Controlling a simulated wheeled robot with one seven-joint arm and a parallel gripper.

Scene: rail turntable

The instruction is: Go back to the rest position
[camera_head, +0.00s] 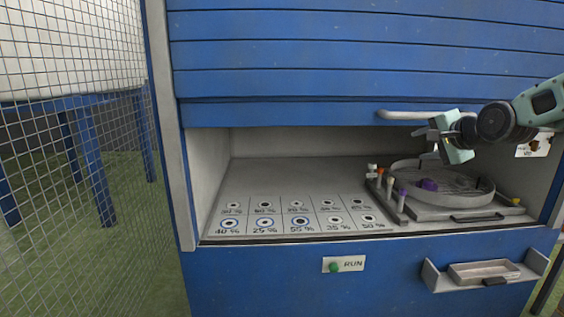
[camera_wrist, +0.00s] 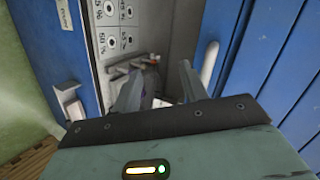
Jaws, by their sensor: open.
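My gripper (camera_head: 430,142) is at the right of the head view, in front of the cabinet opening, just below the grey shutter handle (camera_head: 408,115). Its jaws are open, with nothing seen between them; whether it touches the handle I cannot tell. In the wrist view its two fingers (camera_wrist: 160,88) point into the cabinet, and the handle (camera_wrist: 211,62) shows to their right. The blue slatted shutter (camera_head: 360,60) is partly raised. Below my gripper is a round grey turntable (camera_head: 470,198) with a purple piece (camera_head: 428,185) on it.
Several coloured pegs (camera_head: 402,199) stand left of the turntable. A panel of percent-marked holes (camera_head: 296,213) fills the left floor. Below are a green RUN button (camera_head: 334,267) and a shelf with a tray (camera_head: 484,270). A wire fence (camera_head: 80,120) stands at left.

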